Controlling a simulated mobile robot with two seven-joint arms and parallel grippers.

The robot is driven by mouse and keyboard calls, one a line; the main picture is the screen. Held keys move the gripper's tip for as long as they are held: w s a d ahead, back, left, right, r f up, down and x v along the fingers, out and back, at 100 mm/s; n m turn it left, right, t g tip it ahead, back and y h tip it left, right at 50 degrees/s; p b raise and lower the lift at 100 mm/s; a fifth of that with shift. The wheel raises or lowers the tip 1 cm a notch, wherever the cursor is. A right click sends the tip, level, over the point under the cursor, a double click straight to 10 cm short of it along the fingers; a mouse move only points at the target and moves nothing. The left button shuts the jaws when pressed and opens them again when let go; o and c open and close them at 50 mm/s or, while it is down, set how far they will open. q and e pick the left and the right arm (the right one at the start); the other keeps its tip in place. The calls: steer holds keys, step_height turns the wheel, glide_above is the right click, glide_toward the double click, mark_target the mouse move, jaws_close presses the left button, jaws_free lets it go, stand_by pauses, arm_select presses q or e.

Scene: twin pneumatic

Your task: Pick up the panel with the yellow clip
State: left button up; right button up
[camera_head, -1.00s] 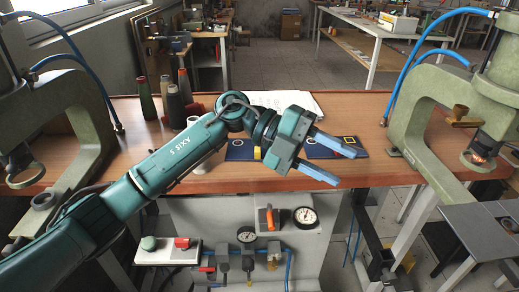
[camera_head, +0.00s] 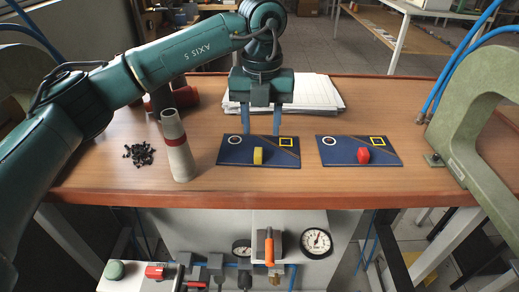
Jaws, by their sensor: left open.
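A dark blue panel (camera_head: 236,155) with a yellow clip (camera_head: 258,156) near its front middle lies flat on the wooden table (camera_head: 420,180). It has a white ring at its left and a yellow square outline at its right. My left gripper (camera_head: 262,133) points down over the back part of this panel, its two blue fingers spread apart and empty. I cannot tell whether the fingertips touch the panel. A similar blue panel (camera_head: 340,156) with a red clip (camera_head: 363,156) lies to the right, apart from it. My right gripper is not in view.
A grey cone with a red band (camera_head: 178,150) stands left of the panel, near my left arm. Small black pieces (camera_head: 140,154) lie farther left. A paper stack (camera_head: 310,93) lies behind. A green press frame (camera_head: 475,120) stands at the right. A gauge (camera_head: 316,241) is below the table.

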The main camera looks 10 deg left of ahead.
mark_target(258, 150)
arm_select(q)
steer(key=f, duration=0.6)
steer(key=shift+s+a+f, duration=0.2)
steer(key=shift+a, duration=0.05)
jaws_close()
